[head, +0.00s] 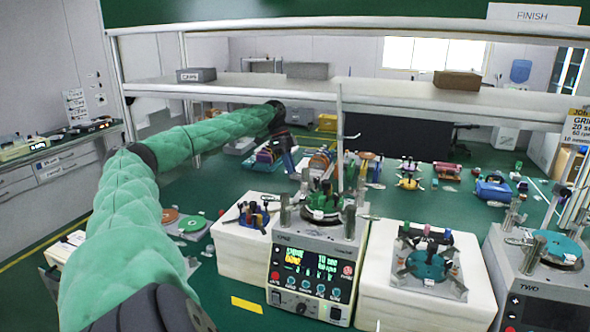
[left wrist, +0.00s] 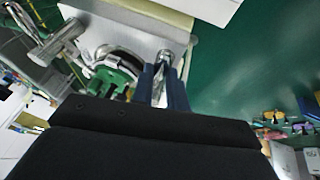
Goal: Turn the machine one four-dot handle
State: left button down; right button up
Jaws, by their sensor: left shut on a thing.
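Machine one (head: 313,270) stands in the middle of the head view, with a lit display and buttons on its front. On top is a round plate with green parts (head: 322,207), ringed by several upright metal handles, one of them at the front left (head: 285,216). My left gripper (head: 294,174) reaches down at the machine's back left side. In the left wrist view its two blue fingers (left wrist: 162,88) are shut on a metal handle (left wrist: 164,58) at the machine top's edge, beside the green part (left wrist: 110,82). The dots on the handles are too small to read. My right gripper is out of view.
A white block with small tools (head: 240,236) stands left of the machine, and another (head: 422,305) carries a fixture on its right. A second machine (head: 545,290) is at the far right. A shelf rail (head: 400,108) crosses behind, and a thin pole (head: 339,140) rises by the machine.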

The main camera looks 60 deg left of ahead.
pick_arm(q)
jog(key=shift+r, duration=0.1)
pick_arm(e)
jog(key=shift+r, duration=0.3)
pick_arm(q)
jog(key=c, duration=1.4)
grip_release()
jog(key=shift+w, duration=0.1)
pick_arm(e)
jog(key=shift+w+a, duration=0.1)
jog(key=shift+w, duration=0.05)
